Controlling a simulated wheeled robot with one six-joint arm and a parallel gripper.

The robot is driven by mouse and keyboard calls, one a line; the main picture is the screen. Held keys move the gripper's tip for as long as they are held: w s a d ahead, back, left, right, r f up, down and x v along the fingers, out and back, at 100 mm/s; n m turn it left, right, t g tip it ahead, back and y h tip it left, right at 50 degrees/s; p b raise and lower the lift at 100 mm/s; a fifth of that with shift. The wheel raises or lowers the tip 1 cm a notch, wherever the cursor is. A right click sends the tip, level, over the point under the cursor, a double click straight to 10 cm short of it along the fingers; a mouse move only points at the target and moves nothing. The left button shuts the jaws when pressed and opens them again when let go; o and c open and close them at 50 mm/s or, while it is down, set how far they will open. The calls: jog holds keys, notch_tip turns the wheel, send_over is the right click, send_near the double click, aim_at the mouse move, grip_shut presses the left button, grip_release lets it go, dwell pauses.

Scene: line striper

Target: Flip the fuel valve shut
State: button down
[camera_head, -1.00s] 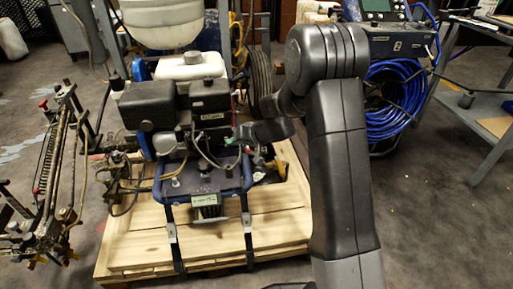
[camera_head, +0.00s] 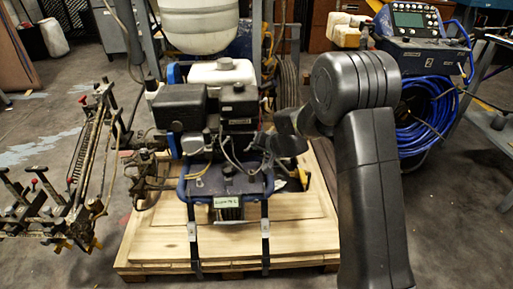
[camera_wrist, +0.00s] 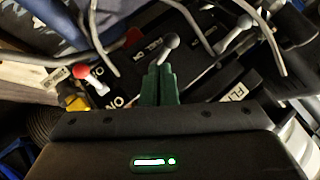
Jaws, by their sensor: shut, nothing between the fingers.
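My gripper (camera_wrist: 159,72) shows in the wrist view with its two green fingers together and nothing between them. A lever with a grey ball knob (camera_wrist: 170,42) stands just beyond the fingertips; I cannot tell if they touch. A red-knobbed lever (camera_wrist: 81,71) is to the left, near "ON" lettering. Another grey-knobbed lever (camera_wrist: 243,22) is at the upper right. Lettering that seems to start with "F" (camera_wrist: 237,92) is right of the fingers. I cannot tell for certain which lever is the fuel valve. In the head view, my arm reaches the engine's (camera_head: 228,110) right side, and the fingertips are not clear.
The line striper is strapped on a wooden pallet (camera_head: 160,245). A rack with rods and clamps (camera_head: 70,185) stands at the left. A machine with a coiled blue hose (camera_head: 425,120) stands at the right. Grey cables (camera_wrist: 190,20) cross above the levers.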

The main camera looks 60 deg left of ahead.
dwell(0.3)
jog(key=s+a+r+p+v, duration=0.1)
jog(key=p+v, duration=0.1)
jog(key=v, duration=1.1)
jog(key=shift+w+r, duration=0.3)
jog(key=shift+r, duration=0.05)
jog(key=shift+a+f, duration=0.1)
